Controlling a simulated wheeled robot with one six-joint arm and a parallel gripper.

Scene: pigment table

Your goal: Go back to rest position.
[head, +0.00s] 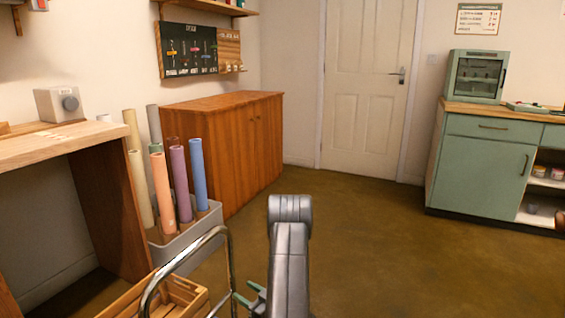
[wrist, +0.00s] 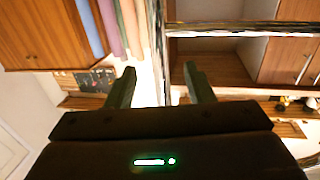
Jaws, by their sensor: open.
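My gripper (head: 247,293) shows low in the head view, partly hidden behind my grey arm link and beside the chrome rail of a cart. In the wrist view, my gripper (wrist: 160,80) has its two dark green fingers spread well apart. No held object shows between them; a bright strip and a metal rail lie beyond the gap. The arm link stands upright at the bottom middle of the head view.
A chrome cart rail (head: 228,262) and wooden crate (head: 184,290) are close on the left. Behind them, a grey bin (head: 190,232) holds several paper rolls. A wooden desk (head: 75,140) stands left, a green cabinet (head: 480,165) right. The floor (head: 390,260) between is clear.

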